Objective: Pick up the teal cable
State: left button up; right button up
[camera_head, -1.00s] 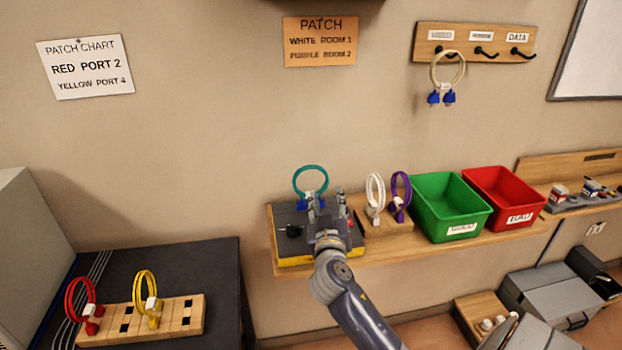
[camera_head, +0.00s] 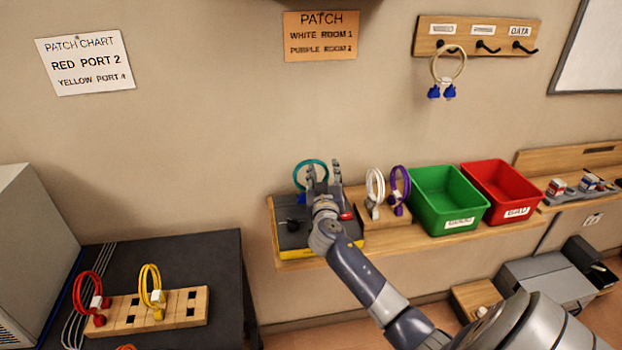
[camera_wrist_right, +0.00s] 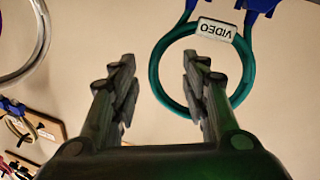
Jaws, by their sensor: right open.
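The teal cable (camera_head: 295,174) is a loop standing on the grey and yellow box (camera_head: 292,240) on the wall shelf. In the right wrist view the teal loop (camera_wrist_right: 153,78) carries a white VIDEO tag (camera_wrist_right: 216,30), shown upside down, and blue connectors (camera_wrist_right: 258,6). My right gripper (camera_head: 323,168) is open in front of the loop and hides part of it. In the wrist view one finger overlaps the loop and the other is clear of it; I cannot tell whether they touch. The space between the fingertips (camera_wrist_right: 157,62) shows part of the loop's edge. My left gripper is not in view.
White (camera_head: 375,190) and purple (camera_head: 399,188) cables stand on a wooden block just right of my gripper. Green (camera_head: 446,218) and red (camera_head: 505,210) bins stand further right. A cream cable (camera_head: 448,66) hangs on the hook rack. Red and yellow cables stand lower left.

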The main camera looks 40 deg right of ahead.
jog(key=shift+x, duration=1)
jog(key=shift+f, duration=0.1)
grip_shut()
